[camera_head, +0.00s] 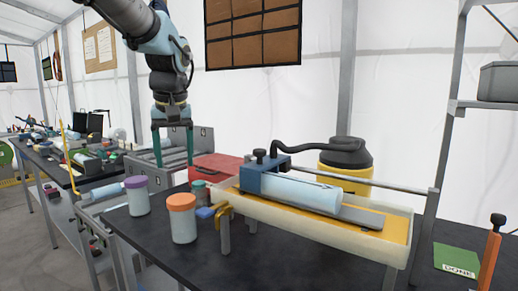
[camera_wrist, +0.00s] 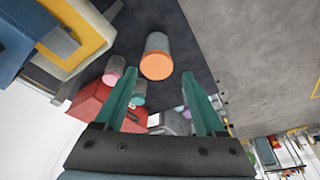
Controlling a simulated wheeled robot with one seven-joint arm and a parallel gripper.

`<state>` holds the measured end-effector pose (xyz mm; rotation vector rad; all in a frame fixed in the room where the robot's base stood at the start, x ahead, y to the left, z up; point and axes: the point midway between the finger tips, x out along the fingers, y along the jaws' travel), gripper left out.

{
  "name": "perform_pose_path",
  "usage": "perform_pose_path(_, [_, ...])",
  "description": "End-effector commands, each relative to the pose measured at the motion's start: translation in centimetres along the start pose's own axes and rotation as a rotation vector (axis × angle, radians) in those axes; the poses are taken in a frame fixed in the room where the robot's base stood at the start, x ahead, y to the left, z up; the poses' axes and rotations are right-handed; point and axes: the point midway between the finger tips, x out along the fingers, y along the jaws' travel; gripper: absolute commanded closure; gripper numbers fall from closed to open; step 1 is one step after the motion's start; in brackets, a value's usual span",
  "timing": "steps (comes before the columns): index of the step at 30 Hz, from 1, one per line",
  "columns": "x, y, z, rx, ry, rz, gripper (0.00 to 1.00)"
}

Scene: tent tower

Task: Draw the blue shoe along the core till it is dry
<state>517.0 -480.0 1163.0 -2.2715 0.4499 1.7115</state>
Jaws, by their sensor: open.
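The blue shoe (camera_head: 262,181) sits at the left end of the pale blue core (camera_head: 305,194), with a dark knob on top and a black hose from it. The core lies lengthwise along a cream trough (camera_head: 330,235) with a yellow-orange bed. Whether the core is wet or dry cannot be told. My gripper (camera_head: 174,164) is open and empty, pointing down, left of the shoe and apart from it. In the wrist view my gripper (camera_wrist: 160,76) has its teal fingers spread; a blue block, seemingly the shoe (camera_wrist: 14,40), is cut off at the left edge.
A red case (camera_head: 215,166) lies behind. A yellow canister (camera_head: 345,165) stands behind the trough. An orange post (camera_head: 490,255) stands at right.

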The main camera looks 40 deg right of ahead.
Motion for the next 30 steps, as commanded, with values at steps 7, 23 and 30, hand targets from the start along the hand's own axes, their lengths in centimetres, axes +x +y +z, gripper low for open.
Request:
perform_pose_path(7, [-8.4,13.1,0.8,0.085,0.078,0.036,0.28])
perform_pose_path(23, [-11.3,19.1,3.0,0.107,0.116,0.057,0.28])
perform_pose_path(30, [-6.8,19.4,2.5,0.107,0.116,0.058,0.28])
